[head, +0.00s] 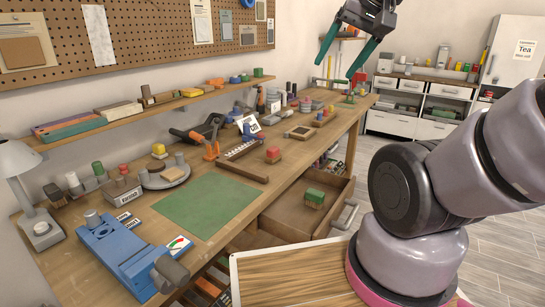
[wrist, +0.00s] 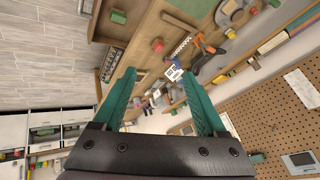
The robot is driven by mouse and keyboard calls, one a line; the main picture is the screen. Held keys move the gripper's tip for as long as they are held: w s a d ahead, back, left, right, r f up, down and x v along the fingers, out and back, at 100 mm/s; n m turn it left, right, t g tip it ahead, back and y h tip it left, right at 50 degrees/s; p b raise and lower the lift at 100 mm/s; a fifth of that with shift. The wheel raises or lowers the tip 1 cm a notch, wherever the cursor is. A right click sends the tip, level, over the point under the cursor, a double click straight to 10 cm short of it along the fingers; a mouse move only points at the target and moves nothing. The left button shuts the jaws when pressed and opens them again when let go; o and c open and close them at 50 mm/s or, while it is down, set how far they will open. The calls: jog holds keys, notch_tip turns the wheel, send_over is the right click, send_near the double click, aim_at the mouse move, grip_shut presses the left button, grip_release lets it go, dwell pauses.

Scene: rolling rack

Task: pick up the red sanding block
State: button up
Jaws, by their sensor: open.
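A small block with a red top and a brownish lower part (head: 273,155) sits on the workbench, right of the green mat, and looks like the red sanding block. It also shows in the wrist view (wrist: 157,45), beyond my fingertips and roughly between them. My gripper (head: 336,68) is raised high above the far part of the bench, with its two green fingers spread and nothing between them. It is well apart from the block. The fingers also show in the wrist view (wrist: 157,69).
A similar green-topped block (head: 315,196) lies in the open drawer (head: 287,215) below the bench front. A green mat (head: 205,205), blue vise (head: 120,250) and orange-handled tool (head: 211,148) are on the bench. A shelf (head: 165,105) runs above it along the pegboard wall.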

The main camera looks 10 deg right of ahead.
jog(key=o, duration=0.4)
jog(key=w+d+f+n+g+h, duration=0.1)
jog(key=w+d+f+n+h, duration=0.15)
jog(key=w, duration=0.35)
jog(key=w+d+f+n+h, duration=0.1)
jog(key=w+d+f, duration=0.2)
jog(key=w+f, duration=0.15)
jog(key=n+t+y, duration=0.3)
jog(key=n+y, duration=0.6)
jog(key=y, duration=0.1)
send_near(274, 148)
jog(key=shift+s+d+f, duration=0.55)
jog(key=shift+s+f, duration=0.05)
jog(key=shift+f, duration=0.2)
jog(key=shift+w+a+r+t+y, duration=0.25)
jog(key=shift+w+r+t, duration=0.05)
jog(key=shift+w+t, duration=0.1)
jog(key=shift+w+a, duration=0.15)
jog(key=shift+a, duration=0.05)
jog(key=x, duration=1)
jog(key=shift+w+a, duration=0.1)
jog(key=shift+a, duration=0.1)
